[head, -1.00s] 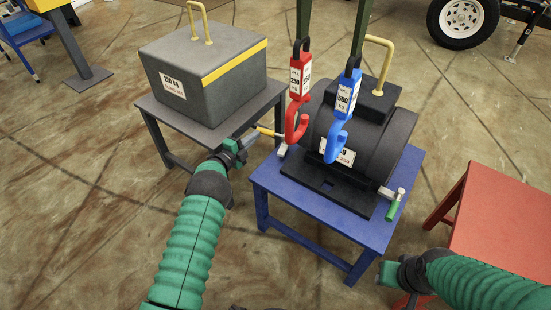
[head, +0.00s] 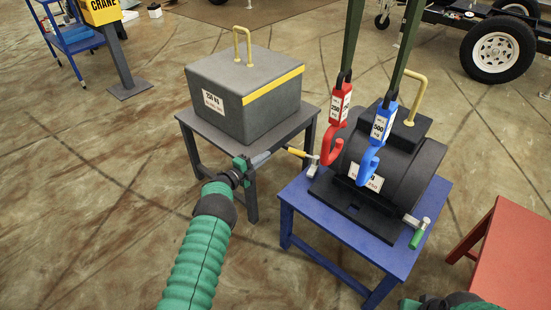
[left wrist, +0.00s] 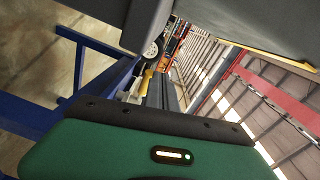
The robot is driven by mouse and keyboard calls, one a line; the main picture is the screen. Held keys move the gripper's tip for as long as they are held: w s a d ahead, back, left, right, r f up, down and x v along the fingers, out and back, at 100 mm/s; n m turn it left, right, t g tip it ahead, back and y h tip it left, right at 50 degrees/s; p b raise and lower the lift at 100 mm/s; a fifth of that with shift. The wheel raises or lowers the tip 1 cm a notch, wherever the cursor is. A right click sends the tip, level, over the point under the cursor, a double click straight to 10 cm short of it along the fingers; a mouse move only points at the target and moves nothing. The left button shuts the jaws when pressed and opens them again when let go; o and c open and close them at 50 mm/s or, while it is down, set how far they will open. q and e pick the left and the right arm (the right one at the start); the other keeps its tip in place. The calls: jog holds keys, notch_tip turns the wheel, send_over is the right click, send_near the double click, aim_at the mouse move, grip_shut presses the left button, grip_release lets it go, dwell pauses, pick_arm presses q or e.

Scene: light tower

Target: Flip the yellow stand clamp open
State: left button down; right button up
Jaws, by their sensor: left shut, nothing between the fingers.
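The yellow stand clamp (head: 298,153) is on the left edge of the blue stand (head: 300,200), beside the black drum weight. Its yellow handle points left, out past the stand's edge, from a pale metal base. The handle also shows in the left wrist view (left wrist: 147,78), beyond the dark fingers. My left gripper (head: 268,156) is shut and empty, with its tips just left of the handle's end. I cannot tell whether they touch it. My right gripper (head: 412,304) is only partly in view at the bottom edge, and its fingers are hidden.
A grey box weight (head: 225,105) sits on a grey table behind my left gripper. A red hook (head: 332,150) and a blue hook (head: 368,165) hang before the drum weight (head: 405,165). A green-handled clamp (head: 417,236) is at the stand's right. A red table (head: 510,260) stands at right.

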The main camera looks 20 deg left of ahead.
pick_arm(q)
jog(key=a, duration=0.3)
jog(key=shift+s+a+f, duration=0.1)
jog(key=shift+s+a, duration=0.2)
jog(key=shift+a, duration=0.05)
jog(key=shift+d, duration=0.1)
